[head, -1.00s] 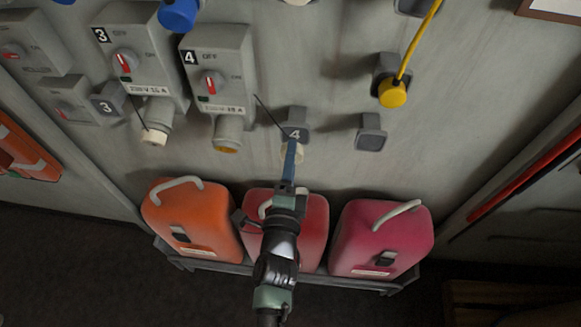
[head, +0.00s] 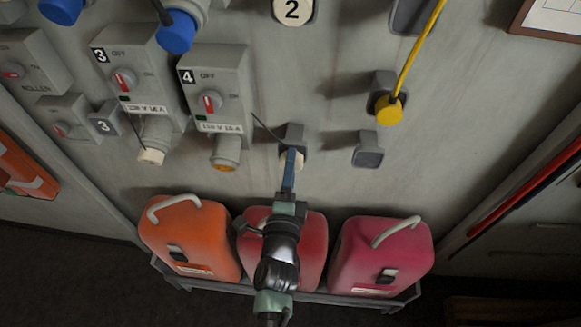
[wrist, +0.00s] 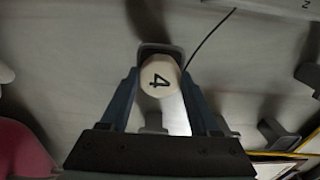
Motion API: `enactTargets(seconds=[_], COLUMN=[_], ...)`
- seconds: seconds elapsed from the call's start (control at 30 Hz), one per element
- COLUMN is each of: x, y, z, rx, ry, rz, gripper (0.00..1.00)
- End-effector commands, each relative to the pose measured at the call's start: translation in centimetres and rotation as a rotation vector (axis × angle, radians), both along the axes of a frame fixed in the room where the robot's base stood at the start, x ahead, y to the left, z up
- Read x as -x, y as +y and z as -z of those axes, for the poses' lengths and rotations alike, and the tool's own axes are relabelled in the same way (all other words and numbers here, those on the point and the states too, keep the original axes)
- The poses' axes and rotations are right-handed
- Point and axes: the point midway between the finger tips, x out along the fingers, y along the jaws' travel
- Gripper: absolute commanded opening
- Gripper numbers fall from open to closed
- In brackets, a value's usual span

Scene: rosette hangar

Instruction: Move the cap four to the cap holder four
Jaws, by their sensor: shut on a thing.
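Cap four (wrist: 160,86) is a round cream cap with a black 4 on its face, on a thin dark cord. My gripper (head: 290,157) is shut on it, with one blue finger on each side in the wrist view. In the head view the cap (head: 298,160) shows partly behind the finger, at the lower front of the grey cap holder four (head: 294,133). In the wrist view the holder (wrist: 160,47) shows just behind the cap. I cannot tell whether the cap is seated in it or only in front of it.
Switch box 4 (head: 213,97), with its orange-ended socket (head: 225,164), is on the left. An empty-looking grey holder (head: 368,150) and a yellow cap (head: 389,109) on a yellow cord are on the right. Orange (head: 190,240), red (head: 315,245) and magenta (head: 381,255) canisters stand below.

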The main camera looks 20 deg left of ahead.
Motion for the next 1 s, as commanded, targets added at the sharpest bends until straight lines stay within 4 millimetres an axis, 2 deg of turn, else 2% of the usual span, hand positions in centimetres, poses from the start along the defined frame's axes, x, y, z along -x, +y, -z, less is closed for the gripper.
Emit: enactTargets(seconds=[1.0], x=[-0.62], y=[0.18], z=[0.05], rx=[0.000], ry=[0.000], rz=[0.000], gripper=[0.00])
